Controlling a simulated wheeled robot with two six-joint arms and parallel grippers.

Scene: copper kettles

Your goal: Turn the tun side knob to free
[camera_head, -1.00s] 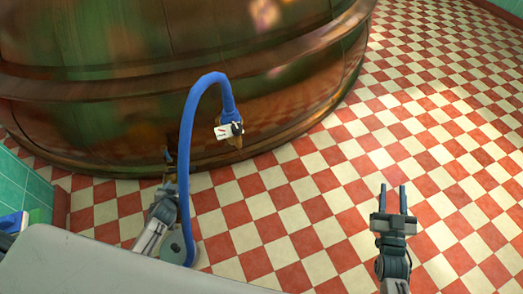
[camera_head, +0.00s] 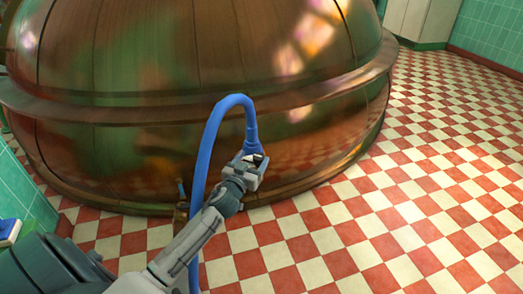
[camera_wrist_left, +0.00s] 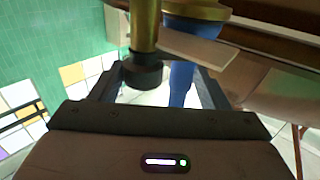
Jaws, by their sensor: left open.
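The large copper tun (camera_head: 110,150) fills the left and middle of the head view. A blue hose (camera_head: 205,150) arches down to a fitting low on its side. My left gripper (camera_head: 255,158) is at that fitting and covers most of it in the head view. In the left wrist view, a dark knob (camera_wrist_left: 142,72) at the end of a brass stem (camera_wrist_left: 145,28) shows between the open fingers of my left gripper (camera_wrist_left: 157,85). I cannot tell whether they touch it. A pale tag (camera_wrist_left: 200,46) hangs beside the stem. My right gripper is out of view.
The red and white checkered floor (camera_head: 440,180) is clear to the right of the tun. Green tiled walls (camera_head: 495,40) stand at the right and left. The blue hose (camera_wrist_left: 182,88) runs close behind the fingers in the left wrist view.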

